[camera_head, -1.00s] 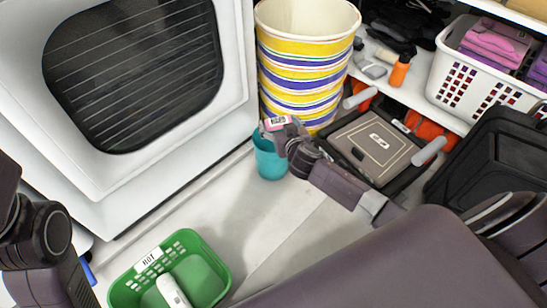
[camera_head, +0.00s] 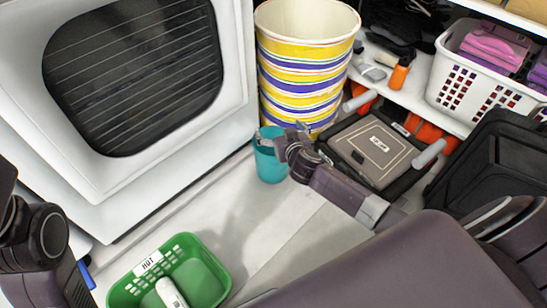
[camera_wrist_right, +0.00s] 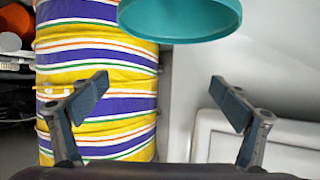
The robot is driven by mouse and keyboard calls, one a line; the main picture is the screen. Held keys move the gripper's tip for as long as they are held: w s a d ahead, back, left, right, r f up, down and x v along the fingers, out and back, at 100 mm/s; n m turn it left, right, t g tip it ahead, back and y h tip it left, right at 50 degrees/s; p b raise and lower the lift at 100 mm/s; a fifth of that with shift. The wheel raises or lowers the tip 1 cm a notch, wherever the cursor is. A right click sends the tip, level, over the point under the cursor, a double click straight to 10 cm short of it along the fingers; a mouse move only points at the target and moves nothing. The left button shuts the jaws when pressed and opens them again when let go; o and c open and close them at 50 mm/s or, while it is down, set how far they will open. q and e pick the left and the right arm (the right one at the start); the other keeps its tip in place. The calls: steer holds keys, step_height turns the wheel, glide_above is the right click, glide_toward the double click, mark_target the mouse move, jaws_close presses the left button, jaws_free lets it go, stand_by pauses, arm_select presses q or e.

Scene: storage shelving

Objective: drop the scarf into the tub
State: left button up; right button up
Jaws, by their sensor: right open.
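The teal tub (camera_head: 270,165) stands on the pale floor between the white machine and the striped bin. Its rim also shows at the top of the right wrist view (camera_wrist_right: 185,22). My right gripper (camera_head: 280,136) is at the tub's upper edge. In its wrist view the two fingers (camera_wrist_right: 160,88) are spread, with nothing between them.
A tall striped bin (camera_head: 300,75) stands right behind the tub. A white machine (camera_head: 110,180) is at left. A green basket (camera_head: 205,262) holds a white object. A dark case (camera_head: 375,150) lies at right. A shelf holds a white basket (camera_head: 480,85). Floor between tub and green basket is clear.

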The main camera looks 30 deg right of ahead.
steer(key=v, duration=1.1)
steer(key=shift+s, duration=0.25)
steer(key=shift+r, duration=0.1)
